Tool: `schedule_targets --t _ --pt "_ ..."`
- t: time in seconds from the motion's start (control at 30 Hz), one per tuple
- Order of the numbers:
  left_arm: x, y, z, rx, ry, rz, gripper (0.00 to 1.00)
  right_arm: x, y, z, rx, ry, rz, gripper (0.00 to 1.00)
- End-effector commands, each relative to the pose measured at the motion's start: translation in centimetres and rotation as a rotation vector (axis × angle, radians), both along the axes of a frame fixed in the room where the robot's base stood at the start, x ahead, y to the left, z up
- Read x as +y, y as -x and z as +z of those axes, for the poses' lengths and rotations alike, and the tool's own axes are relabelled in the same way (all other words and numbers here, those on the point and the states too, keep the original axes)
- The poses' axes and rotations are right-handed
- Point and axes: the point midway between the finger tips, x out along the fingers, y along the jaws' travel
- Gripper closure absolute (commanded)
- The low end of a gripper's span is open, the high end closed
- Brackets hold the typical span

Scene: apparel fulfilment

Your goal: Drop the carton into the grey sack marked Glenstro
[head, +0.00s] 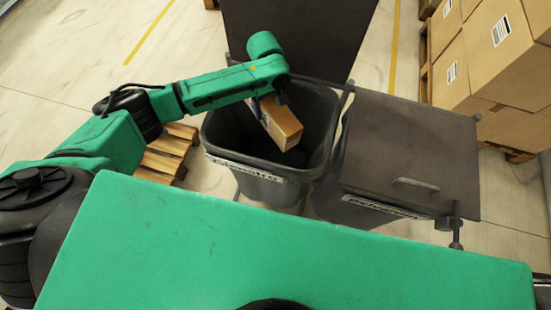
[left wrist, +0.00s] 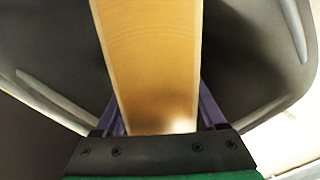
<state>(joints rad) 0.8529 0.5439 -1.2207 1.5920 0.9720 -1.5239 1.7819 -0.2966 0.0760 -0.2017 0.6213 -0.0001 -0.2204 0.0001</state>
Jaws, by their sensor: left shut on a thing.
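The carton (head: 281,125), orange-tan with a purple side and a white patch, is in the grip of my left gripper (head: 272,98). It hangs tilted over the open mouth of the grey sack (head: 225,135), its lower end within the rim. The label on the sack's front is blurred, and I cannot read it fully. In the left wrist view the carton (left wrist: 152,60) runs out from the gripper (left wrist: 157,125), with the dark sack interior (left wrist: 235,60) around it. The fingertips are mostly hidden. My right gripper is not in view.
A second bin (head: 410,150) with a shut dark lid and handle stands right of the sack. A dark raised panel (head: 300,35) stands behind the sack. Stacked cartons (head: 500,65) are at the right, and a wooden pallet (head: 165,155) is at the left.

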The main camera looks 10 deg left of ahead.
Motion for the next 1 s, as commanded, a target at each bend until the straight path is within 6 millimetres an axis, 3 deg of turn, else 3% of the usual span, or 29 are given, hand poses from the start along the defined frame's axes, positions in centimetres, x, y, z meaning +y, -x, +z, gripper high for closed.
schedule_targets --t 0.27,0.3,0.33,0.37,0.67,0.77,1.0 --pt "0.0 -0.1 -0.1 -0.002 0.001 0.000 1.00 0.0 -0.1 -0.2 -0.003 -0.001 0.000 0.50" --pt "0.0 0.0 -0.1 -0.002 0.001 0.000 0.16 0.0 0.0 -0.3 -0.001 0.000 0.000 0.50" --pt "0.0 0.0 -0.1 -0.002 0.001 0.000 0.05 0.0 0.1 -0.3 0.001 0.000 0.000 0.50" --pt "0.0 0.0 -0.1 -0.001 0.000 0.000 0.00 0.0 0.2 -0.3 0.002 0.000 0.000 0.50" --pt "0.0 0.0 0.4 0.001 -0.001 0.000 0.00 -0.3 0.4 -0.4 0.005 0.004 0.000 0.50" --pt "-0.1 -0.1 2.1 -0.001 0.002 0.000 0.00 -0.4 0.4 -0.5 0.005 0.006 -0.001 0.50" --pt "0.0 -0.2 9.2 -0.005 0.002 0.000 0.00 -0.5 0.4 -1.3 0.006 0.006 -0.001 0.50"
